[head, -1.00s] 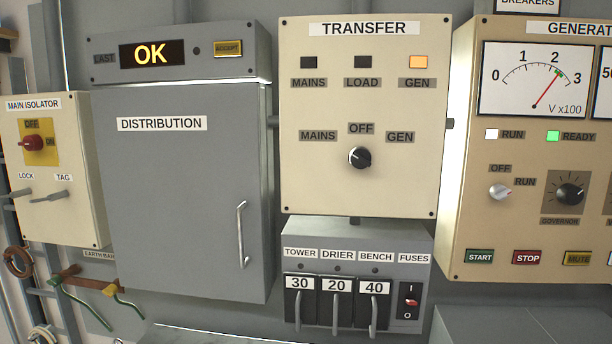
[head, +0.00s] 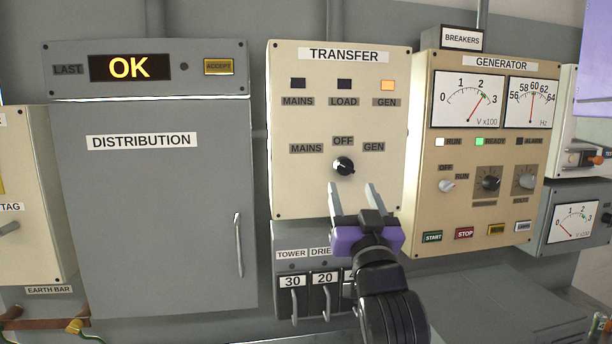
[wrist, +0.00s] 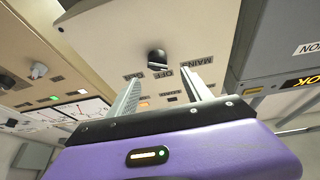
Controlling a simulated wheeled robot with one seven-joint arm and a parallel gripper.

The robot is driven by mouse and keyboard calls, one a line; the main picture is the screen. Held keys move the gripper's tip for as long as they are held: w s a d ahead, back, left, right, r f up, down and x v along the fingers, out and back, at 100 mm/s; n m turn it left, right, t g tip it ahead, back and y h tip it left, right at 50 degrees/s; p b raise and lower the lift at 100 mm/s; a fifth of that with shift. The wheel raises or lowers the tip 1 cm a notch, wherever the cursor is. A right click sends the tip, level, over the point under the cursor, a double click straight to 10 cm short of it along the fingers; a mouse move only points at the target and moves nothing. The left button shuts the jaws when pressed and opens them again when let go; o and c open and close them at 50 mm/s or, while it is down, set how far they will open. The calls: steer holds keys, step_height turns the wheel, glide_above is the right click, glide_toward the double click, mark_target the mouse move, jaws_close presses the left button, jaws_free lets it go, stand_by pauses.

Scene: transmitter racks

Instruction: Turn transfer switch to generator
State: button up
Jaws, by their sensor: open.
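The transfer panel (head: 300,190) is a cream box with a black round switch knob (head: 343,166) below the OFF label, between MAINS and GEN labels. The knob's pointer direction is too small to tell. The GEN lamp (head: 387,85) glows orange; the MAINS and LOAD lamps are dark. My gripper (head: 352,187) is open and empty, its two fingers pointing up at the panel just below the knob and slightly right of it. In the wrist view the knob (wrist: 157,58) appears beyond the fingertips, roughly between them, with a gap that I cannot judge.
The fuse box (head: 290,240) with handles is below the panel, partly hidden by my arm. The distribution cabinet (head: 150,200) with a bar handle is on the left. The generator panel (head: 480,210) with meters and knobs is on the right. The space before the transfer panel looks clear.

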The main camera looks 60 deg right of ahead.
mark_target(345, 170)
steer(key=shift+f+p+x, duration=0.15)
steer(key=shift+p+x, duration=0.5)
steer(key=shift+x, duration=1.25)
steer(key=shift+f+p+x, duration=0.15)
steer(key=shift+p+x, duration=0.45)
steer(key=shift+x, duration=1.3)
steer(key=shift+d, duration=0.2)
jaws_close()
